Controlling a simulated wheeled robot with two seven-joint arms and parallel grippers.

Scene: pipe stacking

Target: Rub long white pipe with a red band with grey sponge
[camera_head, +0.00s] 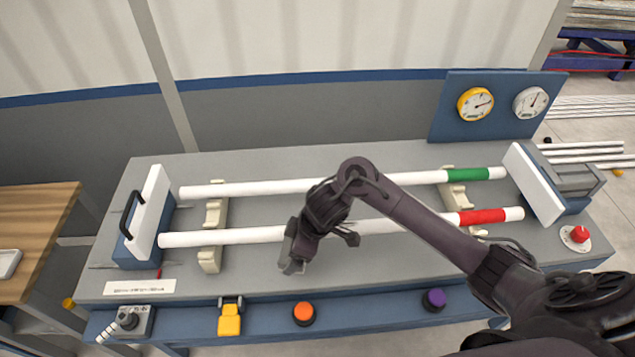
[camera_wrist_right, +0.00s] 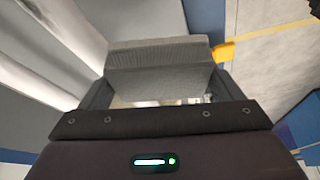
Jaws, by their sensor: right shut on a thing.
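The long white pipe with a red band (camera_head: 237,236) lies across two cream supports on the grey bench, nearer the front. Its red band (camera_head: 482,216) is near the right end, and my right arm hides part of its middle. My right gripper (camera_head: 291,252) points down at the front side of this pipe, left of its middle. In the wrist view it is shut on the grey sponge (camera_wrist_right: 160,68), a block held between the two fingers. I cannot tell whether the sponge touches the pipe. My left gripper is not in view.
A white pipe with a green band (camera_head: 262,187) lies parallel behind. White end plates stand at left (camera_head: 150,212) and right (camera_head: 533,183). An orange button (camera_head: 303,313), a purple button (camera_head: 434,299) and a yellow switch (camera_head: 230,319) line the front edge. Two gauges stand at the back right.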

